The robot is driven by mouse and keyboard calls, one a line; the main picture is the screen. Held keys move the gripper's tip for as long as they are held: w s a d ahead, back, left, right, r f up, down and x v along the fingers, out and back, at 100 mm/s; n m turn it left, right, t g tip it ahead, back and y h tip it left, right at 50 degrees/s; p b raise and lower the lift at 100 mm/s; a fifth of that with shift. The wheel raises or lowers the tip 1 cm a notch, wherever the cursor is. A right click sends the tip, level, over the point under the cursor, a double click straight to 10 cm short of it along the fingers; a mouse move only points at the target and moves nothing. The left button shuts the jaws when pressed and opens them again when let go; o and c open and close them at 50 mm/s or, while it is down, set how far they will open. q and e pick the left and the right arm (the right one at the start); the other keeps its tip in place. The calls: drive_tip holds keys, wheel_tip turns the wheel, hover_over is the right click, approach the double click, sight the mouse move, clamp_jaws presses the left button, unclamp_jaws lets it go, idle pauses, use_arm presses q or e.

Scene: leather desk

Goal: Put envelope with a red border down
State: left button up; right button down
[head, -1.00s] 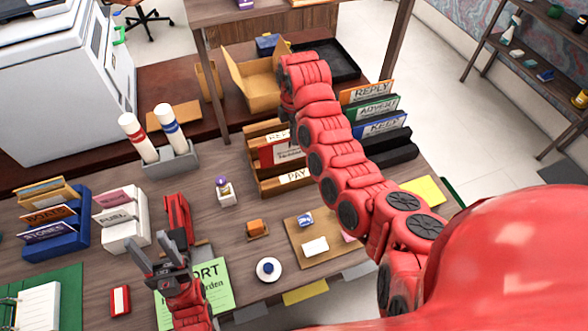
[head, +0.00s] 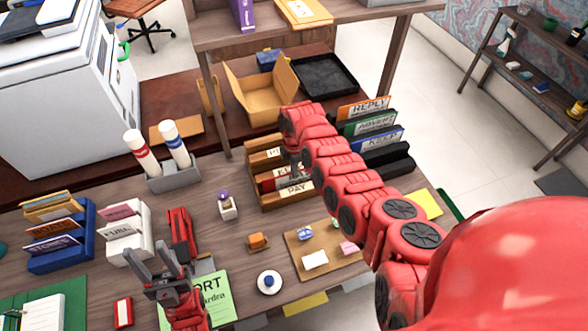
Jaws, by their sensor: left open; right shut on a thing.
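The envelope with a red border (head: 266,183) shows only as a small red and white strip in the wooden sorter (head: 262,201), between the middle divider and the front one labelled PAY (head: 296,189). The rest of it is hidden by the dividers and my gripper. My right gripper (head: 295,172) reaches down over the sorter and is shut on the envelope; its fingertips are partly hidden. My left gripper (head: 152,262) is open and empty above the desk, near a green sheet (head: 212,296).
Right of the wooden sorter stands a black sorter (head: 392,160) with REPLY, ADVERT and KEEP labels. A cork board (head: 334,270) with small items lies in front. A cardboard box (head: 262,92) and black tray (head: 325,75) are behind.

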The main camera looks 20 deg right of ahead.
drive_tip(key=shift+f, duration=0.15)
drive_tip(key=c, duration=1)
unclamp_jaws()
